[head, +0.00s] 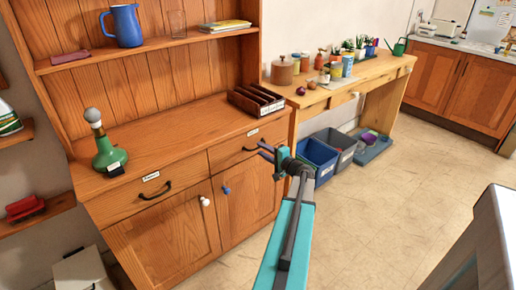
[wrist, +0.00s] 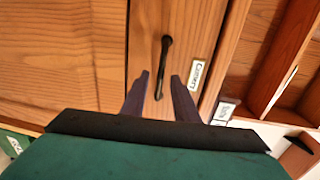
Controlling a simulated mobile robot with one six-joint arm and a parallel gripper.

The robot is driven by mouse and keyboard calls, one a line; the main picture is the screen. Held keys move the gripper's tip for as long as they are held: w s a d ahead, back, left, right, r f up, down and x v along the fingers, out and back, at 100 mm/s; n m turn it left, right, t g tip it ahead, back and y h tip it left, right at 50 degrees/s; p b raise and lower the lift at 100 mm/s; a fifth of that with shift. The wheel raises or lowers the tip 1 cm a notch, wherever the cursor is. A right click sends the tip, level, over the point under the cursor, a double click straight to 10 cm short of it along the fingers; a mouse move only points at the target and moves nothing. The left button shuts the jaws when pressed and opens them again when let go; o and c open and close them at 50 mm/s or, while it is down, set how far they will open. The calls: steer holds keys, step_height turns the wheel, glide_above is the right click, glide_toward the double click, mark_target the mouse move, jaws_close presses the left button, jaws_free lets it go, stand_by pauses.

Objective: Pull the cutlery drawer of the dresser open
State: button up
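The dresser (head: 170,135) is orange-brown wood with two drawers side by side. The right one is the cutlery drawer (head: 228,153), and it looks shut. Its label reads "Cutlery" in the wrist view (wrist: 196,75). Its dark bar handle (wrist: 163,65) shows there between my fingers, and in the head view the handle (head: 251,148) is just left of my fingertips. My gripper (head: 266,151) is open in front of the drawer; in the wrist view its fingers (wrist: 161,80) lie either side of the handle's lower part with gaps. I cannot tell the remaining depth to the handle.
The left drawer (head: 130,199) has its own label and handle. Cupboard doors with a white knob (head: 205,201) and a blue knob (head: 226,190) are below. A dark divided tray (head: 256,100) and a green bottle (head: 108,152) stand on top. The floor (head: 350,230) to the right is clear.

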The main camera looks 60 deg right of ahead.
mark_target(258, 148)
steer(key=shift+x, duration=1.65)
jaws_close()
